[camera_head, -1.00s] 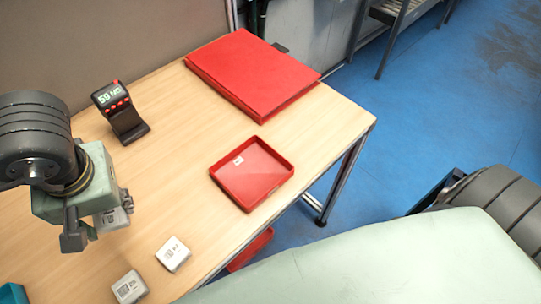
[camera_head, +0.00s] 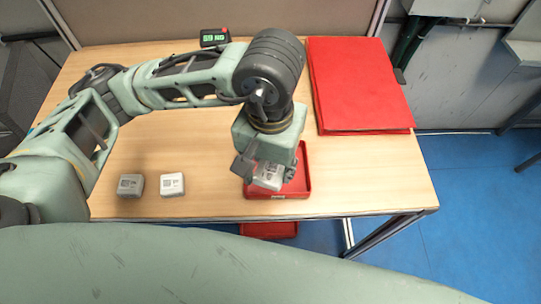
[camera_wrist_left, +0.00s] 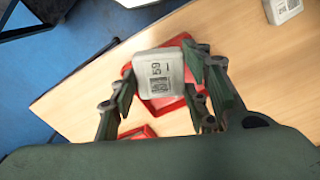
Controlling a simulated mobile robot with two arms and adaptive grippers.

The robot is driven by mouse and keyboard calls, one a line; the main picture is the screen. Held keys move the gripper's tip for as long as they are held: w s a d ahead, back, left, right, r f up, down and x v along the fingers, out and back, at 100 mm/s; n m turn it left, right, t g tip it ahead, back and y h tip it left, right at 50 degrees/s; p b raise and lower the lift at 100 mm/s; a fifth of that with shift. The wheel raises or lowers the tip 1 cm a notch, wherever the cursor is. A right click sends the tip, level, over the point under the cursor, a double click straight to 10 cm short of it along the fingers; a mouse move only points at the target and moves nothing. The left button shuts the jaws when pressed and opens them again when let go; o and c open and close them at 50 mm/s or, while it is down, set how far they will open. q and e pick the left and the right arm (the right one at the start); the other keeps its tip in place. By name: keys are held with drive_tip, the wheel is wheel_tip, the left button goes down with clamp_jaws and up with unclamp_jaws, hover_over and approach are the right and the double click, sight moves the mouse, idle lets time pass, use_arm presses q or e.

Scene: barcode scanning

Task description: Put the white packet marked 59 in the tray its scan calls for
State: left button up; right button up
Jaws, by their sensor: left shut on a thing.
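My left gripper (camera_head: 265,170) is shut on the white packet marked 59 (camera_head: 268,175). In the left wrist view the packet (camera_wrist_left: 158,72) shows its printed 59 and a code between the fingers (camera_wrist_left: 160,95). The packet is held above the red tray (camera_head: 306,176) at the table's front edge; the gripper and packet hide much of that tray. The scanner (camera_head: 214,37) at the back of the table has a lit display that seems to read "59 NG". My right gripper is not in view.
A large red flat box (camera_head: 358,85) lies at the back right. Another red tray (camera_head: 268,229) is below the table's front edge. Bare table lies right of the near tray.

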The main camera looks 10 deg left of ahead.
use_arm(q)
drive_tip(key=w+a+f+p, duration=0.1)
drive_tip(key=w+f, duration=0.1)
drive_tip(key=w+a+f+p, duration=0.2)
drive_tip(key=f, duration=0.1)
drive_tip(key=w+a+f+p, duration=0.1)
drive_tip(key=w+f, duration=0.1)
drive_tip(key=f, duration=0.1)
drive_tip(key=shift+w+a+p, duration=0.2)
drive_tip(key=shift+p, duration=0.15)
drive_tip(key=shift+f, duration=0.25)
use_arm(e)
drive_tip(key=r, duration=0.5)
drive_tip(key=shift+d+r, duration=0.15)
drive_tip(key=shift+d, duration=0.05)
use_arm(q)
drive_tip(key=shift+f, duration=0.1)
